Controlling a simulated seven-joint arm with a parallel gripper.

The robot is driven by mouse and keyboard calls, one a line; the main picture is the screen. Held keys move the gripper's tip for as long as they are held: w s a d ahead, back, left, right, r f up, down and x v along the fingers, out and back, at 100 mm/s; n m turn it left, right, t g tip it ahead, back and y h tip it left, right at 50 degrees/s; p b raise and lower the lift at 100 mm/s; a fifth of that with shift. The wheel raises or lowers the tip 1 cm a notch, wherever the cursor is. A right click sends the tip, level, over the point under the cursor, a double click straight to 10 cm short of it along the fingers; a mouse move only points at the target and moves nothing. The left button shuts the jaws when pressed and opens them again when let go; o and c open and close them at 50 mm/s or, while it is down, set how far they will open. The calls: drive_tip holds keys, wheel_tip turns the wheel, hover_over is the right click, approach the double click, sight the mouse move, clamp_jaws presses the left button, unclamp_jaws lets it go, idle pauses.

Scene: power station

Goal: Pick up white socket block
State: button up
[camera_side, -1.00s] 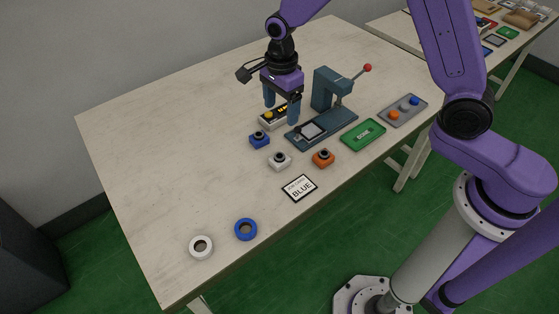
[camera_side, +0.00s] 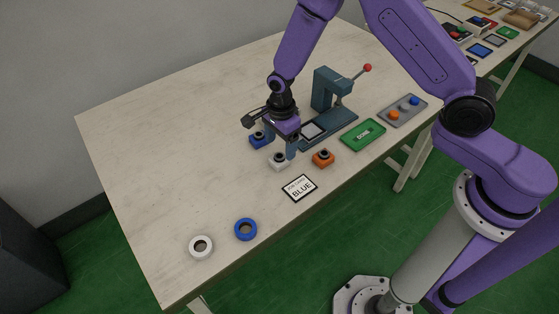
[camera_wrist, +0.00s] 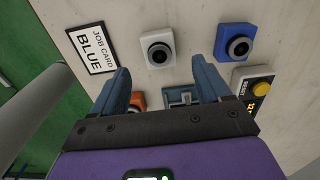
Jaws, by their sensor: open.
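The white socket block (camera_side: 279,163) sits on the table between the blue and orange socket blocks, its dark round socket facing up. In the wrist view the white socket block (camera_wrist: 157,50) lies just beyond the fingertips, roughly centred between them. My gripper (camera_side: 280,150) is open and empty, with its fingers pointing down just above and behind the block. Its two blue fingers also show in the wrist view (camera_wrist: 160,70), spread apart. I cannot tell the exact height of the fingertips over the block.
A blue socket block (camera_side: 258,140) and an orange one (camera_side: 323,159) stand close by. A press (camera_side: 325,92) with a red-knobbed lever is behind. The left table is clear.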

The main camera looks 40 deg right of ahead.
sight(280, 156)
drive_tip(key=shift+a+f, duration=0.15)
drive_tip(key=shift+f, duration=2.3)
drive_tip(key=c, duration=1.2)
